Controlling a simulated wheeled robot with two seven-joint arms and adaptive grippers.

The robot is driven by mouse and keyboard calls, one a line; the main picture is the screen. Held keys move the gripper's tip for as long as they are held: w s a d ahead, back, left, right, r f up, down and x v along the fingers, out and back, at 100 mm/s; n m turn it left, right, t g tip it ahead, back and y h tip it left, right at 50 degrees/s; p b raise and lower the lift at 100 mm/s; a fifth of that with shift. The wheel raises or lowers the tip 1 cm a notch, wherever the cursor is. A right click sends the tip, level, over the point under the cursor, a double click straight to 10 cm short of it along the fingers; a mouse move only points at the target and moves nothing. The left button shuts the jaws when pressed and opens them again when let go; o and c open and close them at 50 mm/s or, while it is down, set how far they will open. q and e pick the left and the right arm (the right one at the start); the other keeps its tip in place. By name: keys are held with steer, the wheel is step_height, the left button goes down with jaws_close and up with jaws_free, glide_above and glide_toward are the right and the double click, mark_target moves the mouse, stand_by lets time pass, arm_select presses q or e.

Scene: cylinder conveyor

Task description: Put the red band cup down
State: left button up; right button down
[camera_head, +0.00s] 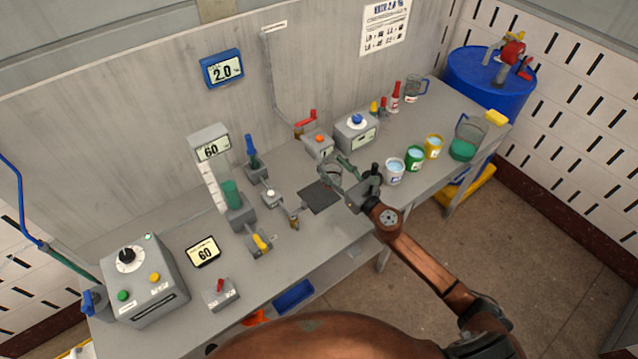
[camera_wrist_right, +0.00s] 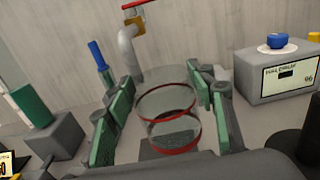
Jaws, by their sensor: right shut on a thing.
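The red band cup (camera_wrist_right: 167,104) is clear, with red rings around it, and shows upright between my right gripper's green-padded fingers in the wrist view. My right gripper (camera_wrist_right: 160,112) is shut on it. In the head view the right gripper (camera_head: 346,172) reaches over the bench beside a dark square pad (camera_head: 319,197), and the cup (camera_head: 329,175) is small and partly hidden by the fingers. In the wrist view part of the dark pad shows behind and below the cup. I cannot tell whether the cup touches a surface. My left gripper is not in view.
White, green and yellow cups (camera_head: 414,158) stand right of the gripper, with a green-filled jug (camera_head: 465,140) beyond. A grey box with a blue knob (camera_head: 357,130) and a red-handled tap (camera_head: 306,122) stand behind. A small white-knobbed device (camera_head: 271,196) is left of the pad.

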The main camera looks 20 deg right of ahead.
steer(key=f, duration=0.1)
steer(key=a+f+b, duration=0.2)
steer(key=shift+w+a+f, duration=0.1)
steer(key=shift+w+f, duration=0.15)
steer(key=shift+f, duration=0.1)
steer(key=f+b, duration=0.1)
steer(key=w+a+f+b, duration=0.1)
steer(key=f, duration=0.1)
steer(key=w+a+f+b, duration=0.1)
steer(key=f+b, duration=0.1)
steer(key=shift+f, duration=0.2)
steer(key=shift+s, duration=0.15)
steer(key=shift+d+r, duration=0.1)
steer(key=c, duration=0.9)
jaws_free()
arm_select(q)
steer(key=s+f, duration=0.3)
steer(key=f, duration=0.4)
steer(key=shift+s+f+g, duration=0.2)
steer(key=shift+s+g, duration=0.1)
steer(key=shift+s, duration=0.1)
